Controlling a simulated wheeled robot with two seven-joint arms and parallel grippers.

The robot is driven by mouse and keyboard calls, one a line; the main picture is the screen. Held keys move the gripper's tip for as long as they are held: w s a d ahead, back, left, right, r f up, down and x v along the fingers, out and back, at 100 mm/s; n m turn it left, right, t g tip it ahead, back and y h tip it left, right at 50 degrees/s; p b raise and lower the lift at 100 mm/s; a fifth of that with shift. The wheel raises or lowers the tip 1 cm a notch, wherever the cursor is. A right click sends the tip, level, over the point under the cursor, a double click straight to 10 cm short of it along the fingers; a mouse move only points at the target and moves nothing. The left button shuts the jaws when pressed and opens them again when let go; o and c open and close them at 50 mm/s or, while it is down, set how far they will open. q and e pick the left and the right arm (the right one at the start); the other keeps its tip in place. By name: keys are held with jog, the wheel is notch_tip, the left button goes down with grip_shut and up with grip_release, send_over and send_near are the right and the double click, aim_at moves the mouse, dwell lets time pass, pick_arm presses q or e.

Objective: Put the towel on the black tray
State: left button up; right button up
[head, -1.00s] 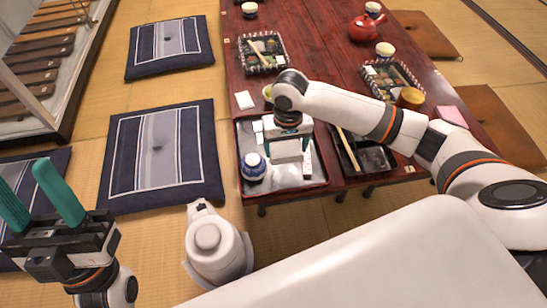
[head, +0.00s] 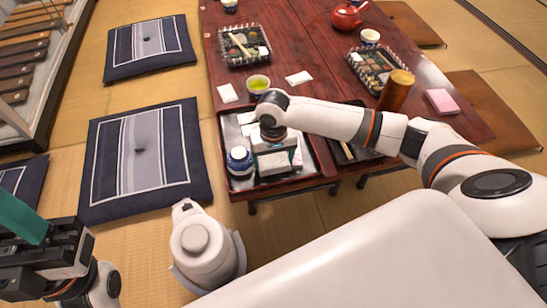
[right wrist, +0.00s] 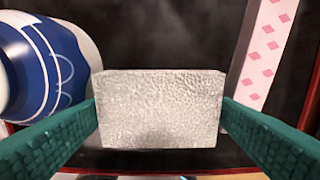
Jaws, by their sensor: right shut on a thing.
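The towel (right wrist: 160,108) is a whitish, rough-textured block between the green fingers of my right gripper in the right wrist view. My right gripper (head: 276,164) is shut on it. In the head view the pale towel (head: 275,164) shows over the black tray (head: 222,150), which has a dark surface and a red-brown rim. I cannot tell whether the towel touches the tray. My left gripper (head: 35,222) is at the lower left, away from the table, cut by the frame edge; its finger gap does not show.
On the tray, a blue-and-white jar (head: 239,160) stands close left of the towel. A strip with pink diamonds (right wrist: 265,50) lies to its right. A green tea cup (head: 258,84) stands behind the tray. A second tray with food (head: 243,61) is farther back.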

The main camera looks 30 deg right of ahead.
jog(key=o, duration=0.8)
jog(key=shift+f, duration=0.1)
